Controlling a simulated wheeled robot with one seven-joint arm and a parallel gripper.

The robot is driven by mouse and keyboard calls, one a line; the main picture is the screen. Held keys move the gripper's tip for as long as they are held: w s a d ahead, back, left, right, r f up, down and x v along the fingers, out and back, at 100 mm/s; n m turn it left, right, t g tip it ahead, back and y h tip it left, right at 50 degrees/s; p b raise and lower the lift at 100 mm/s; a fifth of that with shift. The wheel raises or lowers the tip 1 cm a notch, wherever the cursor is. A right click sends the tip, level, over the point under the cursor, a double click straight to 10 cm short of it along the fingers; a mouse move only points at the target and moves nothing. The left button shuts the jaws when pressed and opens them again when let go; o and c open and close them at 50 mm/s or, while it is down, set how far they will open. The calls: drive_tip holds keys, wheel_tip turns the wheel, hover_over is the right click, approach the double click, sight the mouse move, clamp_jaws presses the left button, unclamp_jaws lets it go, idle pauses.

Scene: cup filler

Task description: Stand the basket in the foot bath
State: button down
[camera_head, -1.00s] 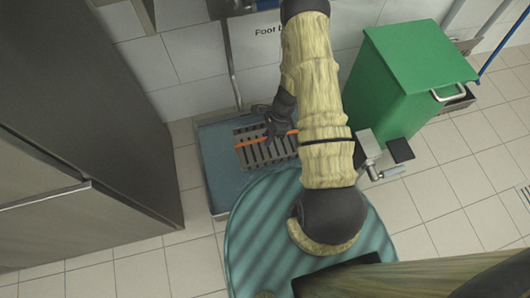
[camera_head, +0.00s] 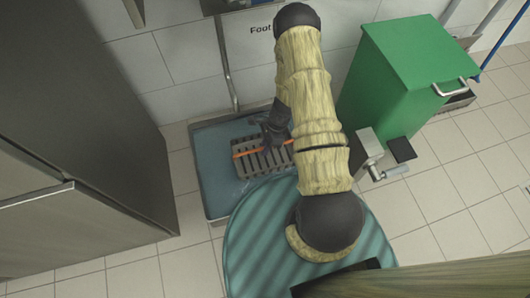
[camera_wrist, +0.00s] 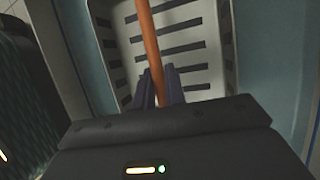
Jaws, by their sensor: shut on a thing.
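The basket (camera_head: 262,163) is grey with slotted walls and an orange handle (camera_head: 247,153). In the head view it is over the blue foot bath (camera_head: 208,150), inside its outline; whether it touches the floor of the bath I cannot tell. My gripper (camera_head: 270,138) is shut on the orange handle from above. In the wrist view the handle (camera_wrist: 150,45) runs between the fingers (camera_wrist: 160,88), with the slotted basket (camera_wrist: 195,45) below and the blue bath (camera_wrist: 275,60) around it. My forearm and hand hide part of the basket's right side.
A round teal ribbed surface (camera_head: 260,240) is in front of the bath. A green bin (camera_head: 410,75) stands to the right, with a metal crank device (camera_head: 372,155) before it. A grey cabinet (camera_head: 80,120) fills the left. Tiled floor (camera_head: 450,195) is clear at right.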

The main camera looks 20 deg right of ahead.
wheel_tip(320, 180, down, 4)
drive_tip(key=b, duration=0.2)
drive_tip(key=shift+r+b, duration=0.1)
drive_tip(key=shift+b, duration=0.3)
drive_tip(key=c, duration=1.5)
unclamp_jaws()
drive_tip(key=shift+o, duration=0.2)
drive_tip(key=p+v, duration=0.7)
drive_tip(key=v, duration=0.5)
drive_tip(key=shift+r, duration=0.1)
